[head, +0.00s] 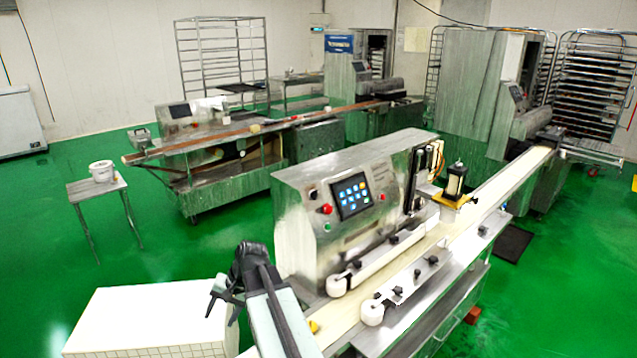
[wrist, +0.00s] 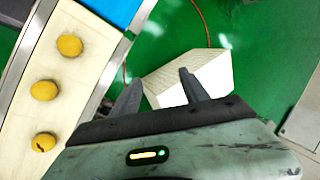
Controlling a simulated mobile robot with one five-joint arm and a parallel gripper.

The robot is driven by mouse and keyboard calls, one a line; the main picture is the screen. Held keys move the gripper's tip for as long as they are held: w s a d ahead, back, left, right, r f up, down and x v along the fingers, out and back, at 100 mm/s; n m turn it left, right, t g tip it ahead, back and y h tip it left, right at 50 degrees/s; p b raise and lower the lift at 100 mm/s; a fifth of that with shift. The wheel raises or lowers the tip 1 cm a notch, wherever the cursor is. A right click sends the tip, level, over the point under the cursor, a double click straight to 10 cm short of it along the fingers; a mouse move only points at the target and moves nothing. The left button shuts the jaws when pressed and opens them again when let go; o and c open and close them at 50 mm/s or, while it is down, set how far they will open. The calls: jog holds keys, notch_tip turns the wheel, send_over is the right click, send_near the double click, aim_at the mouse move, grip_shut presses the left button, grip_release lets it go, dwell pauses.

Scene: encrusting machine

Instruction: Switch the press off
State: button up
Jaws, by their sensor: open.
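The press (head: 345,205) is a steel machine over a conveyor in the middle of the head view. Its front panel carries a lit touch screen (head: 353,196), a red button (head: 326,209) to the left of the screen, a green button (head: 327,227) below that and a dark knob (head: 313,194) above. Another small red button (head: 382,197) sits right of the screen. My gripper (head: 222,296) is in front of and left of the machine, apart from the panel. In the wrist view its two fingers (wrist: 157,92) are spread with nothing between them.
The conveyor belt (head: 440,240) runs from lower middle to upper right. Yellow dough balls (wrist: 70,46) lie on the belt in the wrist view. A white tiled block (head: 150,318) stands at lower left, below my gripper. Green floor (head: 150,255) is open to the left.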

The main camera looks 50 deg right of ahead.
jog(key=w+d+r+m+t+p, duration=0.1)
jog(key=d+r+m+t+p, duration=0.2)
jog(key=d+r, duration=0.45)
jog(key=d+r+m+t+p, duration=0.2)
jog(key=d+r+m, duration=0.3)
jog(key=d, duration=0.6)
jog(key=m+t+h+p, duration=0.35)
jog(key=m+t, duration=0.25)
jog(key=m, duration=0.4)
send_near(317, 195)
jog(key=shift+n+y, duration=0.25)
jog(key=shift+n, duration=0.05)
jog(key=x, duration=0.2)
jog(key=b+x, duration=0.1)
jog(key=x, duration=0.2)
jog(key=b+x, duration=0.1)
jog(key=x, duration=0.2)
jog(key=shift+w+d+f, duration=0.1)
jog(key=shift+w+d, duration=0.1)
jog(key=shift+d, duration=0.05)
